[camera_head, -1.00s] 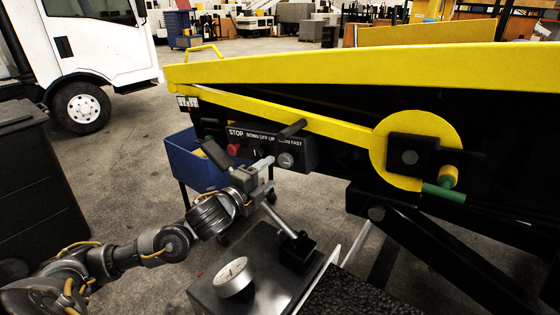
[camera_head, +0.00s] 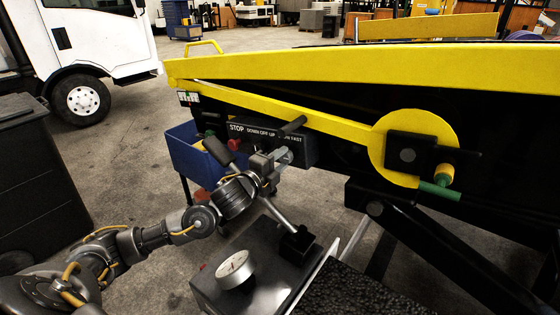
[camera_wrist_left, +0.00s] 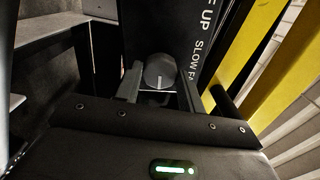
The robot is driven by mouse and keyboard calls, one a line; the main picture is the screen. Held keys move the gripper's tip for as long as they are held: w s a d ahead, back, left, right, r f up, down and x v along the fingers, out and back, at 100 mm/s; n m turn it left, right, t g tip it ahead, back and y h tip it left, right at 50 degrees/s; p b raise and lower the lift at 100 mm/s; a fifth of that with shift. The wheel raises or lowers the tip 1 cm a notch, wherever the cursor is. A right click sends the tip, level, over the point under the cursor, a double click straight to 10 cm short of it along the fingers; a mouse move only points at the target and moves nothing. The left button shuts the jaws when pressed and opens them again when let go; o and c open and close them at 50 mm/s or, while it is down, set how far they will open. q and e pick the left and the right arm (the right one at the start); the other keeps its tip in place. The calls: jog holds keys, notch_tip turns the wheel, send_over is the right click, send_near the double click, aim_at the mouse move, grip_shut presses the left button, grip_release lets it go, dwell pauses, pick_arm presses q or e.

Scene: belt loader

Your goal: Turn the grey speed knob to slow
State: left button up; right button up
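The grey speed knob (camera_wrist_left: 158,72) is round with a pale pointer line, on the black control panel, beside the lettering SLOW and a partly cut-off FAST. In the head view the knob (camera_head: 288,155) is partly covered by my left gripper (camera_head: 280,158). In the left wrist view the left gripper (camera_wrist_left: 159,88) is open, with one finger on each side of the knob. I cannot tell whether the fingers touch it. The panel (camera_head: 262,130) also carries STOP and DOWN OFF UP labels. My right gripper is not in view.
A red button (camera_head: 234,144) and a black lever handle (camera_head: 293,125) sit near the knob. The yellow loader rail (camera_head: 340,66) runs above. A blue bin (camera_head: 190,160) stands behind the arm.

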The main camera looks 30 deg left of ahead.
pick_arm(q)
jog(key=shift+c, duration=1.3)
jog(key=n+p, duration=0.4)
jog(key=n, duration=0.1)
jog(key=shift+r, duration=0.1)
jog(key=n+p, duration=0.3)
jog(key=n, duration=0.1)
jog(key=shift+n, duration=0.4)
jog(key=n+p, duration=0.3)
jog(key=n, duration=0.1)
jog(key=shift+n+p, duration=1.25)
jog(key=shift+n, duration=0.75)
jog(key=o, duration=1)
jog(key=shift+c, duration=0.2)
